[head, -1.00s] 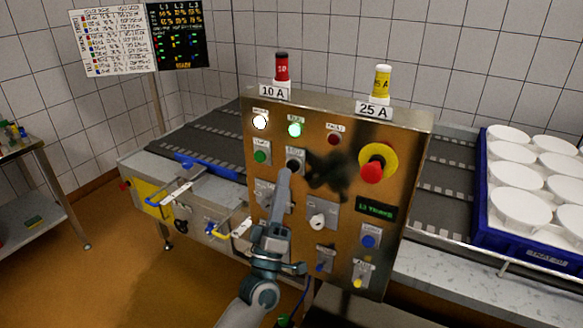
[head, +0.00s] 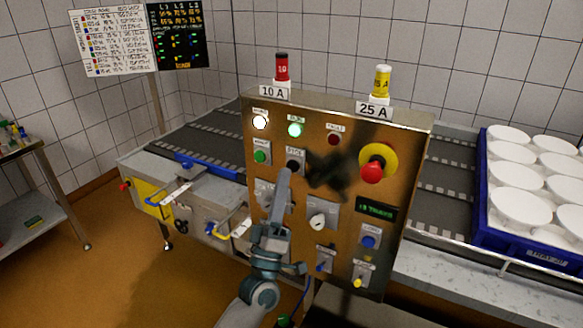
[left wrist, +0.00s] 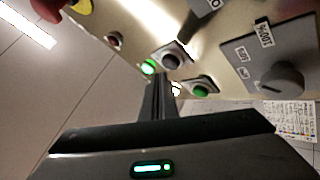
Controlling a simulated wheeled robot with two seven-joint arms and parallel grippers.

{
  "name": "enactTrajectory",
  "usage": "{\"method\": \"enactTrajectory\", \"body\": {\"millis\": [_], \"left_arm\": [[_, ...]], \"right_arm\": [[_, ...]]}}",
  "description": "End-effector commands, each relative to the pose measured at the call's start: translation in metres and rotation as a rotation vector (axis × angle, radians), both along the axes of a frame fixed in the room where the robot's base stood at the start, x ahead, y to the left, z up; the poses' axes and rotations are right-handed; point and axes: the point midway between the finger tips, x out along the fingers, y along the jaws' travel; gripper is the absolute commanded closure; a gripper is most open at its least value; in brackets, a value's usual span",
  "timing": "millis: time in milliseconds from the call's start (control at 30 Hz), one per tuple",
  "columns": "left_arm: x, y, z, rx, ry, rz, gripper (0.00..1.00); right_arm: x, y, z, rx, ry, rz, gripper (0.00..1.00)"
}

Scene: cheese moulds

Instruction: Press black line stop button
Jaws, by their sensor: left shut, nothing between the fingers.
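The black line stop button (head: 294,166) sits on a square plate in the upper left of the steel control panel (head: 340,140), right of a green button (head: 261,157). The black button also shows in the left wrist view (left wrist: 172,61), beside the lit green lamp (left wrist: 148,67). My left gripper (head: 284,174) is shut and empty, its tips just below the black button in the head view. In the left wrist view the shut fingers (left wrist: 158,80) point toward the panel near the button; I cannot tell whether they touch it. My right gripper is not in view.
A red mushroom button on a yellow collar (head: 377,163), a selector knob (head: 317,221) and a blue button (head: 370,240) share the panel. Conveyors run behind it. A blue crate of white moulds (head: 480,205) stands at the right. A side table (head: 35,205) is at the left.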

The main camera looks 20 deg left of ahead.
Motion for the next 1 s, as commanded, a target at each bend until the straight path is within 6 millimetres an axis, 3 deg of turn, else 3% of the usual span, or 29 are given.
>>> {"method": "enactTrajectory", "body": {"millis": [1000], "left_arm": [[0.0085, -0.0007, 0.0001, 0.0, 0.0, 0.0, 1.0]], "right_arm": [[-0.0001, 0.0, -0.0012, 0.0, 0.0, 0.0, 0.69]]}}
